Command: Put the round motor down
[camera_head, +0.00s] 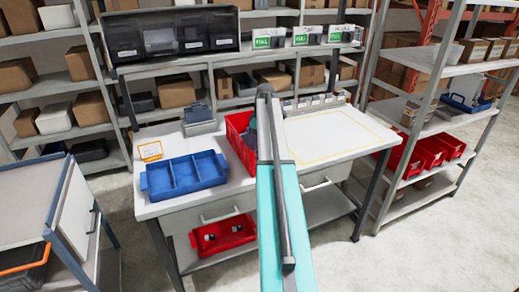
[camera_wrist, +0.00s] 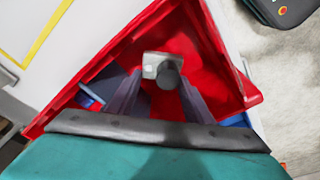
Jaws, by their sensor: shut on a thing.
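The round motor (camera_wrist: 167,76) shows in the wrist view as a grey cylinder with a pale squarish end. My gripper (camera_wrist: 162,88) is shut on it, with a finger on each side. Motor and gripper are over a red bin (camera_wrist: 226,82), whose red inner walls surround them in the picture; I cannot tell whether the motor touches the bin floor. In the head view the red bin (camera_head: 236,124) stands on the white workbench (camera_head: 290,168), and my arm hides the motor and most of the gripper.
A blue divided tray (camera_head: 184,176) stands left of the bin, its compartments looking empty. A yellow-outlined area (camera_head: 335,137) on the right of the bench is clear. An orange-outlined card (camera_head: 150,151) lies at the left. Another red bin (camera_head: 222,236) holds parts below.

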